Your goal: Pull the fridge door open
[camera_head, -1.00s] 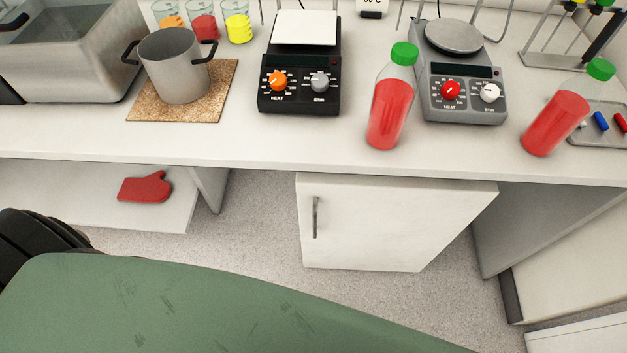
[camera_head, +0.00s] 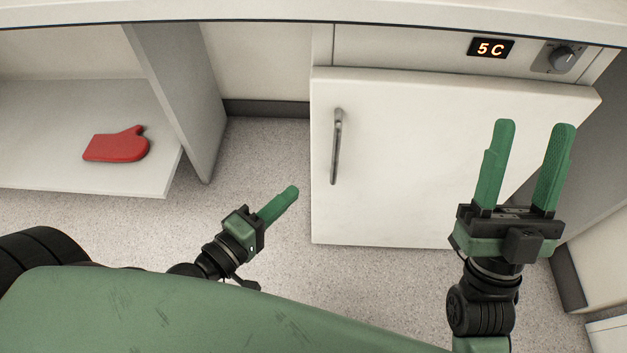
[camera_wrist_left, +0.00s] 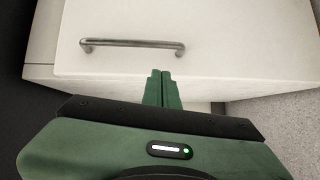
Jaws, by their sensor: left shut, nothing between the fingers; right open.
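The white fridge door (camera_head: 410,160) is under the bench, and it looks closed. Its metal bar handle (camera_head: 336,147) runs vertically near the door's left edge. My left gripper (camera_head: 293,191) is shut and empty, to the left of the door and lower than the handle. In the left wrist view the handle (camera_wrist_left: 132,44) lies across the door, beyond the shut fingertips (camera_wrist_left: 161,74) and apart from them. My right gripper (camera_head: 535,124) is open and empty, in front of the door's right part.
A red oven mitt (camera_head: 116,145) lies on a low white shelf (camera_head: 60,182) at left. A display reading 5 C (camera_head: 490,48) and a dark knob (camera_head: 562,57) sit above the door. Bare floor (camera_head: 255,150) shows left of the fridge.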

